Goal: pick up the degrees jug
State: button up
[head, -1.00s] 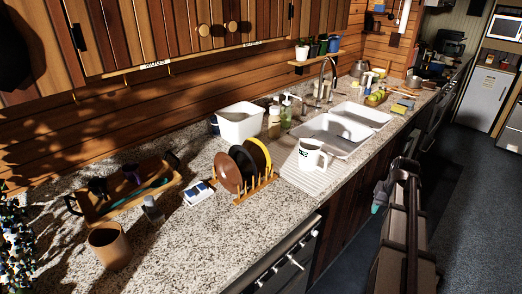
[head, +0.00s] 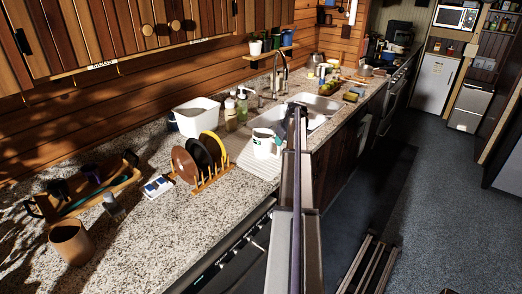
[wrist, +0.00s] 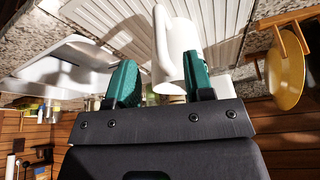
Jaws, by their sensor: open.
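The white jug (head: 264,145) with a dark green mark stands upright on the ribbed drainboard beside the sink. In the wrist view the jug (wrist: 178,42) shows close up, its handle turned to the left. My gripper (head: 284,127) is at the right of the jug, by the sink, small and partly unclear in the head view. In the wrist view my gripper (wrist: 159,62) is open, with green fingertips apart. The handle shows between them, and the right finger overlaps the jug's body. I cannot tell whether either finger touches it.
A wooden dish rack (head: 212,180) with plates stands left of the jug. A white tub (head: 195,115) and bottles (head: 231,115) stand behind it. The sink (head: 318,104) is to the right. A wooden tray (head: 95,192) and brown cup (head: 70,242) are at the far left.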

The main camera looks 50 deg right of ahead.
aim_at(278, 157)
jog(key=b+x, duration=0.5)
jog(key=x, duration=0.2)
jog(key=shift+w+f, duration=0.1)
jog(key=shift+f, duration=0.2)
jog(key=shift+r, duration=0.25)
grip_shut()
